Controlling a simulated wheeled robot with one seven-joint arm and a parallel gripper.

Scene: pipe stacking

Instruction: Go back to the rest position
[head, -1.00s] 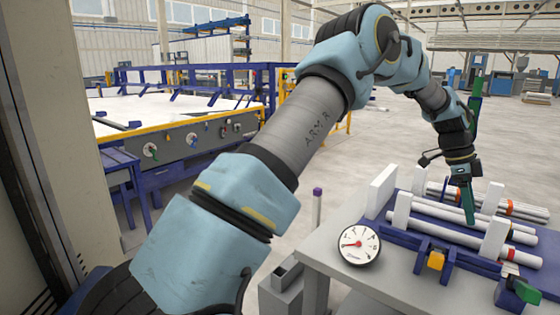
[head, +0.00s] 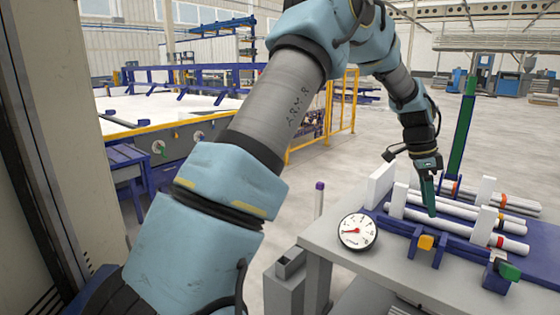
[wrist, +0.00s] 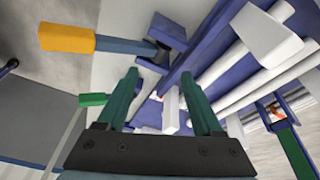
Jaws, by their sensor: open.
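My gripper (head: 429,205) hangs pointing down over the left part of the pipe rack in the head view. Its green fingers are apart and empty in the wrist view (wrist: 159,80). White pipes (head: 470,229) lie side by side on the blue rack (head: 397,222), between upright white blocks (head: 484,226). Some pipes carry red or orange bands. The fingertips overlap the front pipes in the head view; whether they touch cannot be told. Pipes also show to the right of the fingers in the wrist view (wrist: 228,62).
A round dial gauge (head: 357,231) sits at the grey table's (head: 335,250) left corner. A yellow knob (head: 426,242) and green knob (head: 510,271) stick out in front of the rack. A tall green post (head: 463,125) rises behind it. Open floor lies beyond.

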